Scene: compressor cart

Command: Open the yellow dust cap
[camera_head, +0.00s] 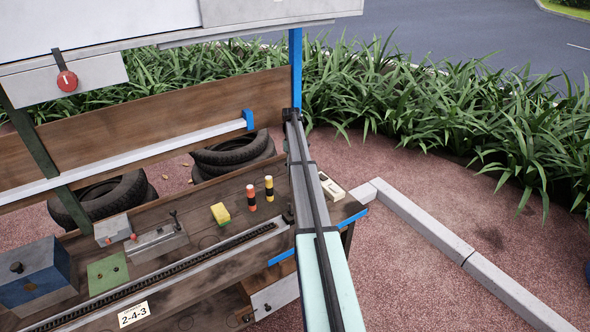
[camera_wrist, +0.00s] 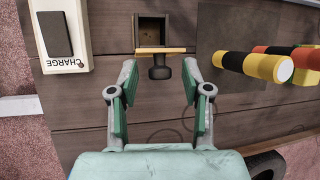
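The yellow dust cap (camera_wrist: 161,50) shows nearly edge-on in the wrist view, as a thin yellow strip at the near rim of a square socket (camera_wrist: 142,17). The socket's dark inside is visible, so the cap stands away from the opening. A black knob (camera_wrist: 160,70) sticks out from the cap towards my gripper (camera_wrist: 160,72). My gripper is open, with one fingertip on each side of the knob and visible gaps between. It holds nothing. I cannot clearly make out the cap or the fingers in the head view.
A cream CHARGE box (camera_wrist: 62,35) stands left of the socket in the wrist view. Banded cylinders (camera_wrist: 255,65) stand to the right. In the head view, a yellow block (camera_head: 220,213) and a green plate (camera_head: 108,274) sit farther left on the wooden deck.

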